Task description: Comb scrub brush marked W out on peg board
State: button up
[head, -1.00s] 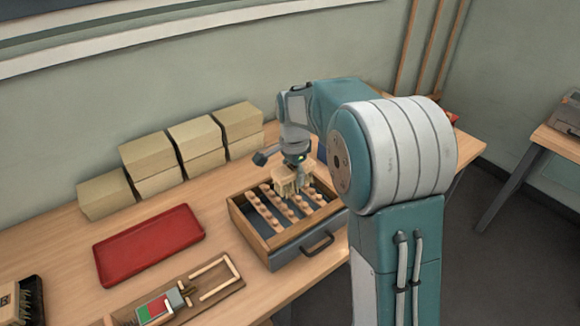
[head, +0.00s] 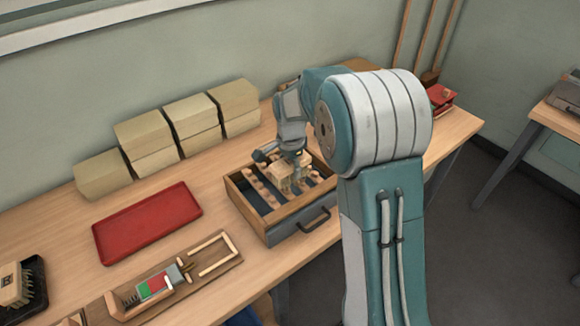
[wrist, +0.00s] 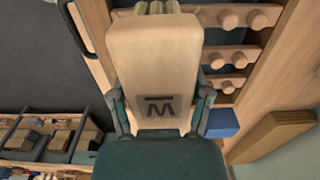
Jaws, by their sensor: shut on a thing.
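My gripper (wrist: 160,108) is shut on a pale wooden scrub brush (wrist: 150,60). In the wrist view its face bears a dark letter that reads as W, with a bar above it. Its bristle tufts point away from my palm. In the head view the held brush (head: 286,171) is over the peg board (head: 262,217), a wooden frame with rows of round pegs and a dark handled front. The peg rows (wrist: 228,53) also show in the wrist view beyond the brush. Whether the bristles touch the pegs is hard to tell.
A second brush (head: 15,286) lies at the far left on a black tray (head: 40,290). A red tray (head: 147,224), a wooden fixture with a red and green patch (head: 157,286), and stacked pale blocks (head: 160,135) share the bench. A blue block (wrist: 222,123) shows beside the peg board.

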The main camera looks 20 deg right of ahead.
jog(key=shift+f, duration=0.55)
dwell(0.4)
jog(key=shift+w+a+r, duration=0.1)
jog(key=shift+w+a, duration=0.2)
jog(key=shift+w, duration=0.35)
jog(key=shift+w+a, duration=0.25)
jog(key=shift+w, duration=0.35)
jog(key=shift+w+a+r, duration=0.1)
jog(key=shift+w+a, duration=0.2)
jog(key=shift+w, duration=0.35)
jog(key=shift+f, duration=0.1)
jog(key=shift+s+d+f, duration=0.1)
jog(key=shift+s+d, duration=0.15)
jog(key=shift+s, duration=0.4)
jog(key=shift+s+d+f, duration=0.1)
jog(key=shift+s+d, duration=0.2)
jog(key=shift+s, duration=0.3)
jog(key=shift+s+d+f, duration=0.1)
jog(key=shift+s+d, duration=0.15)
jog(key=shift+s, duration=0.4)
